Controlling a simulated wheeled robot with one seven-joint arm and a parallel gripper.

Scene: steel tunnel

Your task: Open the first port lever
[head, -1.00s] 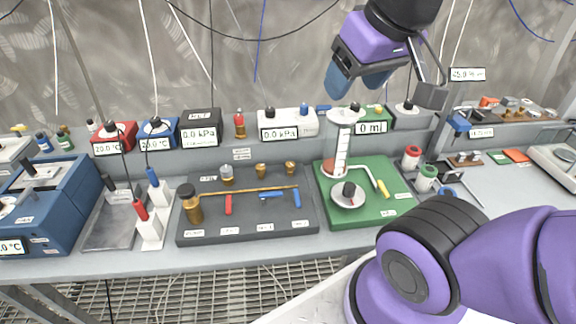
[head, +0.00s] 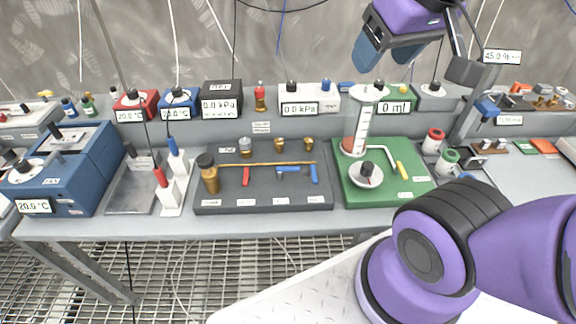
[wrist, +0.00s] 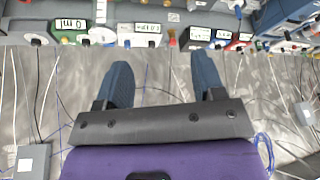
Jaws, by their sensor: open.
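A dark grey board (head: 218,203) on the bench carries a brass pipe (head: 262,165) with port levers. A red lever (head: 246,177) hangs down at the left. A blue lever (head: 288,169) lies sideways in the middle, and another blue lever (head: 314,174) hangs down at the right. Labels along the board's front edge are too small to read. My gripper (head: 383,58) is raised above the back shelf, right of the board, well apart from the levers. In the wrist view my gripper (wrist: 158,82) shows two separated blue fingers with nothing between them.
A brown bottle (head: 208,174) stands at the board's left end. A green board (head: 385,195) with a glass cylinder (head: 361,130) and a dial stands to the right.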

